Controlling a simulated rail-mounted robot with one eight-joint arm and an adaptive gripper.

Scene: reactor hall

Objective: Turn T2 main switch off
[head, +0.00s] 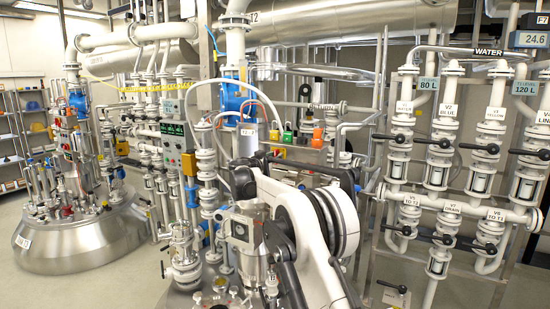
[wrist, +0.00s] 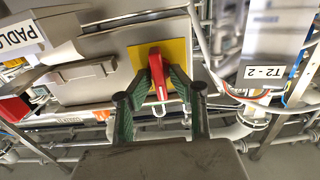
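In the wrist view, a red rotary switch handle (wrist: 158,78) sits on a yellow plate (wrist: 179,50) on a grey metal box (wrist: 105,58). My gripper (wrist: 158,78) has its two green fingers on either side of the red handle. The fingertips are very close to the handle; whether they press on it cannot be made out. The handle runs nearly up and down in this picture, slightly tilted. No label naming this switch is readable.
Pipes and cables run close around the box. In the head view, a steel reactor vessel (head: 85,240) stands at left and a valve rack (head: 440,150) at right.

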